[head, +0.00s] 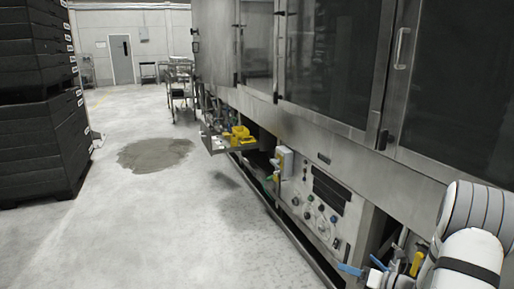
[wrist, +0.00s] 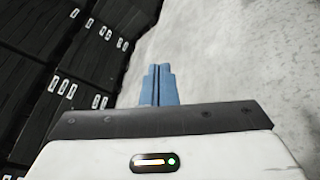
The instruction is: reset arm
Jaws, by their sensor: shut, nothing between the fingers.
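My gripper (wrist: 158,70) shows in the wrist view with its two blue fingers together and nothing between them. It points over the pale concrete floor, with black crates to its left. In the head view only part of my white and grey arm shows at the lower right corner; the gripper itself is out of that view. The tunnel washer (head: 300,105) is a long steel machine along the right side of the head view, with dark glass doors.
Stacked black crates (head: 40,100) stand at the left and also show in the wrist view (wrist: 60,80). Under the washer are a control panel (head: 320,205), yellow parts (head: 238,138) and a blue-handled valve (head: 350,269). A cart (head: 180,85) stands farther back. The middle floor (head: 150,220) is clear, with a dark patch (head: 155,154).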

